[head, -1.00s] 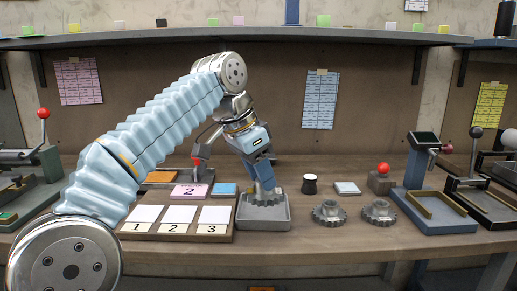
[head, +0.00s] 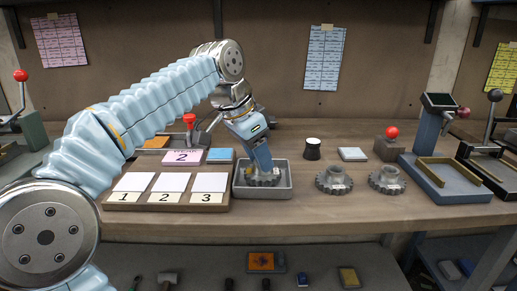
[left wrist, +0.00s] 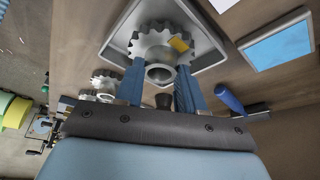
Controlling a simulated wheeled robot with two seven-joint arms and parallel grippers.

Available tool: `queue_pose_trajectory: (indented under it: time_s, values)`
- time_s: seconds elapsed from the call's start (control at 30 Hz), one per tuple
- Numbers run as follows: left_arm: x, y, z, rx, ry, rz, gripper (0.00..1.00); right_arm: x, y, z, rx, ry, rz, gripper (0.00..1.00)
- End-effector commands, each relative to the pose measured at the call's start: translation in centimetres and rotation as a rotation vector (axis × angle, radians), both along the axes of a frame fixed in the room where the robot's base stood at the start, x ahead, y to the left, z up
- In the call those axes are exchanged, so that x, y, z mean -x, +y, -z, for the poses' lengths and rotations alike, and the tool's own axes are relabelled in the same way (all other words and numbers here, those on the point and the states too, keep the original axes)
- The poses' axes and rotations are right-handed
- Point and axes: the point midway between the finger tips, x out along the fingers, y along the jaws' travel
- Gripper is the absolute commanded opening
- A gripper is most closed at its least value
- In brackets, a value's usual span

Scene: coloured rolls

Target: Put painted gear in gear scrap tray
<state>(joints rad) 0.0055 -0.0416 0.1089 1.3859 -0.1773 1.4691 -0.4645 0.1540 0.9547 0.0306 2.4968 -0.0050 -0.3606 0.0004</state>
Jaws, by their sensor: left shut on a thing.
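The gear (head: 262,181) is toothed grey metal with a raised hub. In the left wrist view the gear (left wrist: 158,48) shows a yellow patch on its face. My left gripper (head: 262,168) reaches down into the grey tray (head: 264,196), its blue fingers shut on the gear's hub. In the left wrist view my left gripper (left wrist: 160,88) has a finger on each side of the hub. The gear is within the tray's walls; I cannot tell whether it touches the floor. The tray's rim (left wrist: 208,38) surrounds it there. My right gripper is not in view.
Two similar gears, a nearer one (head: 334,180) and a farther-right one (head: 387,180), lie right of the tray. A numbered board (head: 165,207) with white cards stands left. A black cylinder (head: 312,150) and a red-button box (head: 390,145) stand behind.

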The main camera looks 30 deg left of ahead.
Motion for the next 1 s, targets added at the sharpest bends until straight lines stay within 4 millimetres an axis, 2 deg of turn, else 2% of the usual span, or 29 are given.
queue_pose_trajectory:
  time_s: [0.97,1.0]
  values:
    - [0.02,-0.01,1.26,0.0,-0.001,0.001,0.0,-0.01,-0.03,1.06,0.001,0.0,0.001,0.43]
    - [0.02,-0.01,1.26,0.0,-0.001,0.001,0.4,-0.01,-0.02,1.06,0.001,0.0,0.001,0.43]
